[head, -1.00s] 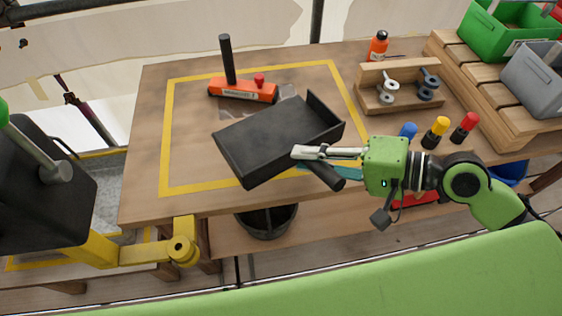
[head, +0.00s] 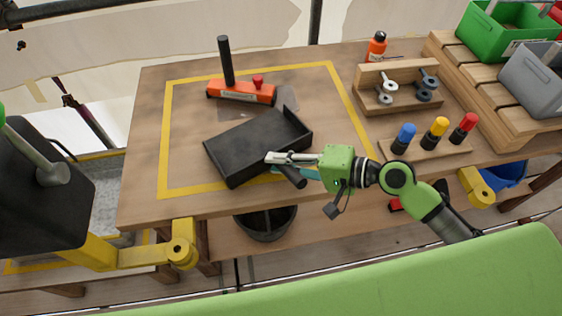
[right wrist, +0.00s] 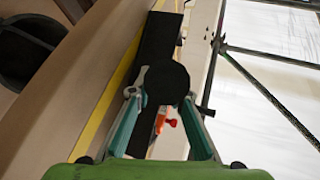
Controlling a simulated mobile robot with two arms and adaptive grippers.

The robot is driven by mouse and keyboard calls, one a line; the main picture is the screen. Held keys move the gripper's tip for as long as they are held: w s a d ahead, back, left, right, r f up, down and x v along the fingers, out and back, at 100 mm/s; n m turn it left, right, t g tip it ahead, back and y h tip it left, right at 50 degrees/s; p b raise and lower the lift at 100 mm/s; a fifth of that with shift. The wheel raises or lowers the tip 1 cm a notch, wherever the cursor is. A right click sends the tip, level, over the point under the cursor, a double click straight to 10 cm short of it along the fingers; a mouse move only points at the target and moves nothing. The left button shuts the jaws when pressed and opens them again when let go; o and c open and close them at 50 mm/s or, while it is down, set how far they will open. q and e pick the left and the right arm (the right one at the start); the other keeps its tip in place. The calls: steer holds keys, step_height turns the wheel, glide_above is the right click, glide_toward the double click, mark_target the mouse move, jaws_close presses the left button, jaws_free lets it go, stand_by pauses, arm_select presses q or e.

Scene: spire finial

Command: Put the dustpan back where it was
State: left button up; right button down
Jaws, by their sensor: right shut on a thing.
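The black dustpan (head: 256,144) is in the head view, over the table inside the yellow taped outline (head: 164,140). Its short handle points toward the front right. My right gripper (head: 279,158) is shut on the dustpan's handle. In the right wrist view the fingers (right wrist: 163,92) close around the dark round handle end (right wrist: 167,82), and the pan lies beyond it. I cannot tell whether the pan touches the tabletop. My left gripper is not in view.
An orange tool with a black upright handle (head: 241,91) stands behind the dustpan. A wooden holder with grey parts (head: 370,76), capped markers (head: 435,140) and an orange bottle (head: 376,47) stand at right. A black bucket (head: 265,222) sits below the table's front edge.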

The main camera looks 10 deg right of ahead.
steer(key=c, duration=1.9)
jaws_free()
steer(key=shift+f, duration=0.1)
